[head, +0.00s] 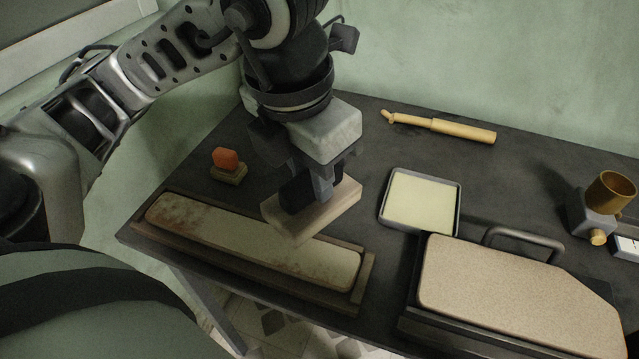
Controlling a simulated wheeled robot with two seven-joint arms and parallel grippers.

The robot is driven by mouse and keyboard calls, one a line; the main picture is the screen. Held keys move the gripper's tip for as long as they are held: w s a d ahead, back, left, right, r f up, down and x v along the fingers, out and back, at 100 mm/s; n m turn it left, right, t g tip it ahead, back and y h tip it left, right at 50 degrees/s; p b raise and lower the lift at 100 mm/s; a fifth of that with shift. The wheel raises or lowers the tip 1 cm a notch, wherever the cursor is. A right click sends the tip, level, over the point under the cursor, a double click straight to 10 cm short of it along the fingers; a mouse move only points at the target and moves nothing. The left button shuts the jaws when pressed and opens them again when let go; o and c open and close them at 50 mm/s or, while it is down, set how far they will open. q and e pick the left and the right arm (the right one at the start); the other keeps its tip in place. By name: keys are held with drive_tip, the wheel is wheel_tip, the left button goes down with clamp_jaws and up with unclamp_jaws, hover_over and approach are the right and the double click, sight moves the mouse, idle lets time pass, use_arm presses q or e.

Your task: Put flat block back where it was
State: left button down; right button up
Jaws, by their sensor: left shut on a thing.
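My left gripper (312,192) points down and is shut on a flat block (330,213), pale and wood-coloured. The block is over the long board (230,238), near that board's far edge and right half. I cannot tell whether the block touches the board or hangs just above it. The fingers hide part of the block's top. The long board is pale with brownish stains and lies in a dark wooden frame (369,270). My right gripper is not in view.
A shallow square tray (460,205) with a cream inside is right of the block. A speckled board (510,300), a metal handle (525,232) and a brass cup (610,190) are farther right. An orange piece (226,158) stands at left; a wooden-handled tool (462,130) lies at the back.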

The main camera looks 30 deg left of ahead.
use_arm(q)
drive_tip(key=shift+d+n, duration=0.1)
drive_tip(key=shift+n, duration=0.2)
drive_tip(key=shift+w+f, duration=0.1)
drive_tip(key=shift+w, duration=0.25)
drive_tip(key=shift+w+a+f+b, duration=0.3)
drive_tip(key=shift+w+a+f, duration=0.95)
drive_tip(key=shift+w+f, duration=0.8)
drive_tip(key=shift+w+a+f+b, duration=0.35)
drive_tip(key=shift+w+a+f, duration=0.85)
drive_tip(key=shift+w+f, duration=0.85)
drive_tip(key=shift+w+a+f+b, duration=0.3)
drive_tip(key=shift+w+a+f, duration=1.1)
drive_tip(key=shift+f, duration=1.1)
drive_tip(key=c, duration=1.2)
unclamp_jaws()
drive_tip(key=shift+w+d+r, duration=0.1)
drive_tip(key=shift+w+d, duration=0.05)
